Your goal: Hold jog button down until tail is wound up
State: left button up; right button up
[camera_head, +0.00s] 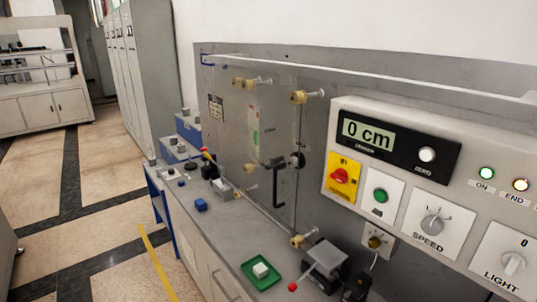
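The control box (449,160) is on the right, with a display (368,134) reading "0 cm". A green push button (380,196) sits on a white plate with a label too small to read. A small brass-coloured button (375,242) sits on a plate below the box, with a pale cable. I cannot tell which one is the jog button. A thin pale strand (246,195) runs down along the panel past yellow rollers (299,240); I cannot tell whether it is the tail. Neither of my grippers is in view.
A red knob on yellow (341,175), a speed dial (433,222) and a light dial (513,263) are also on the box. A green tray (263,272) with a white block stands on the bench.

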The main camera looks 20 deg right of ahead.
aim_at(380, 196)
jog(key=z, duration=1.35)
